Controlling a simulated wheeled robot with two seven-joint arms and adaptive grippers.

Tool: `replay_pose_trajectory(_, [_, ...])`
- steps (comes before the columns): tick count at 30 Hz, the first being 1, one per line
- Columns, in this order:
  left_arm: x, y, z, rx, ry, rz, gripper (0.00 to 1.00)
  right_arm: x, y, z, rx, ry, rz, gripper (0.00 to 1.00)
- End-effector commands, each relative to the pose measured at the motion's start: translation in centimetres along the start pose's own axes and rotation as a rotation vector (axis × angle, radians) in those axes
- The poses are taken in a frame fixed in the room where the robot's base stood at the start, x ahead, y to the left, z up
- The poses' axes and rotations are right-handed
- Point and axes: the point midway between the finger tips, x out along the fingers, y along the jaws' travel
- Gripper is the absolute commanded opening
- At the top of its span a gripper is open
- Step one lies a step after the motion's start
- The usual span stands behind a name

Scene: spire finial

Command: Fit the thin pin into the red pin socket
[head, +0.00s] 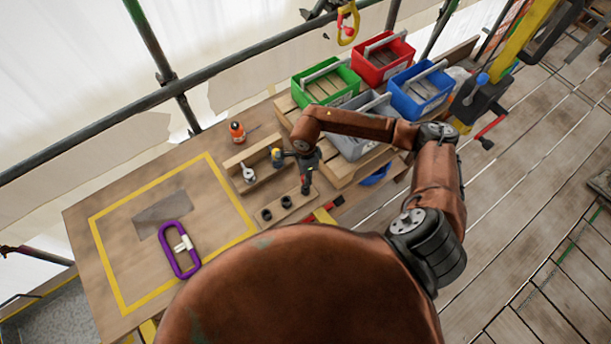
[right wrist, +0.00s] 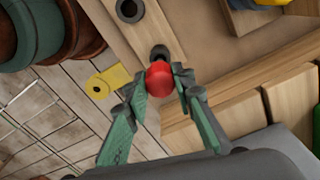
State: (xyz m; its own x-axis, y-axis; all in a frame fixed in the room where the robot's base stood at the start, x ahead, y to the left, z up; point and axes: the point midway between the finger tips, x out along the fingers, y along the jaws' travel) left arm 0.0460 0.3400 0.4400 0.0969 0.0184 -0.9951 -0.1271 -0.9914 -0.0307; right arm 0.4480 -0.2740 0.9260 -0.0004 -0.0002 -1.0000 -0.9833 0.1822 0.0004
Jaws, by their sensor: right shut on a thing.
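My right gripper (head: 306,184) points down over the right end of a wooden block with dark round sockets (head: 287,202). In the right wrist view its fingertips (right wrist: 160,82) are shut on a red round-ended piece (right wrist: 160,76), seen end-on, which looks like the head of the thin pin. The pin's shaft is hidden below it. A dark socket ring (right wrist: 160,52) shows right beside the red end; I cannot tell whether the pin is in it. Another dark socket (right wrist: 130,9) stands empty farther along the block. No red colour shows on either socket. My left gripper is not in view.
A slotted wooden rack (head: 252,162) holds a silver eye piece (head: 248,173) behind the block. An orange bottle (head: 237,131) stands farther back. A purple ring (head: 180,262) lies at the left. Green (head: 326,80), red (head: 382,58) and blue (head: 420,92) bins stand at the back right.

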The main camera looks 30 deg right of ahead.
Motion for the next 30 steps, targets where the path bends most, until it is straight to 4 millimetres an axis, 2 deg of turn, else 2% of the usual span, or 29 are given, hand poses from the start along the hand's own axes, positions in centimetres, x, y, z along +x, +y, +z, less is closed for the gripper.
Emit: replay_pose_trajectory(30, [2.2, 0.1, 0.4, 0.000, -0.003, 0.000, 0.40, 2.5, 0.0, 0.0, 0.000, 0.000, -0.001, 0.00])
